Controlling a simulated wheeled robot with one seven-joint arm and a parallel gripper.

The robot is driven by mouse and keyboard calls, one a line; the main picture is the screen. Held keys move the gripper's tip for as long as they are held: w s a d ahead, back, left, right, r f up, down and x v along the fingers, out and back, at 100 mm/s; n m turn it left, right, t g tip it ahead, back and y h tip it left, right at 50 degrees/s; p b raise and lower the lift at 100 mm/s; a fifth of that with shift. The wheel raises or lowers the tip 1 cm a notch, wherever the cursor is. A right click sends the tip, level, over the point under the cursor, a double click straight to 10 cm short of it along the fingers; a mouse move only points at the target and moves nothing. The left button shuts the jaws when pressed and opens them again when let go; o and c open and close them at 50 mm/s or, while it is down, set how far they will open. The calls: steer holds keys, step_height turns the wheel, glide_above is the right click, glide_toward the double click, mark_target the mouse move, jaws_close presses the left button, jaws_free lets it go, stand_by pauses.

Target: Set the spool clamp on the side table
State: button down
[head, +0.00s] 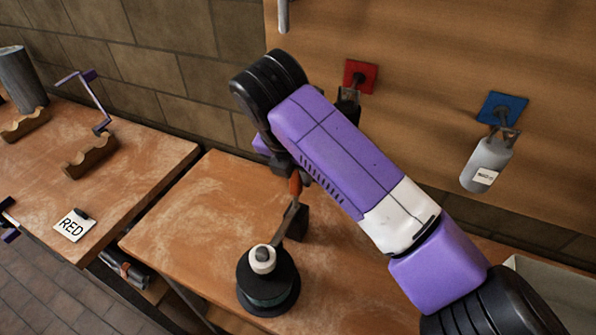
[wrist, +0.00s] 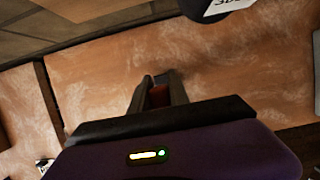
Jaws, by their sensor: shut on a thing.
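My gripper (wrist: 157,93) is shut on a small reddish-brown piece (wrist: 158,97), seen between its dark fingers in the wrist view. In the head view, an orange part (head: 295,184) with a metal bar (head: 288,215) and a dark block (head: 298,222) shows below my wrist. This looks like the held spool clamp, but my arm hides much of it. Its lower end is close to a black round pot with a white top (head: 262,262). I cannot tell whether they touch. A wooden table (head: 185,225) lies below; which table is the side table is not marked.
A gap separates the tables. On the wall panel are a red plate (head: 360,75) and a grey bottle (head: 485,165) below a blue plate (head: 502,107).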

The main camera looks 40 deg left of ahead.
steer(key=shift+w+a+f+g+p, duration=0.1)
steer(key=shift+w+a+g+p, duration=0.05)
steer(key=shift+w+g+p, duration=0.5)
steer(key=shift+w+a+f+g+p, duration=0.1)
steer(key=shift+w+g+p, duration=0.4)
steer(key=shift+p, duration=0.2)
steer(key=c, duration=1.2)
jaws_free()
steer(key=shift+c, duration=0.2)
steer(key=shift+s, duration=0.1)
step_height(320, 180, up, 8)
steer(key=b, duration=0.1)
steer(key=shift+s+f, duration=0.2)
steer(key=shift+s, duration=0.25)
steer(key=shift+s+d, duration=0.1)
steer(key=shift+d, duration=0.05)
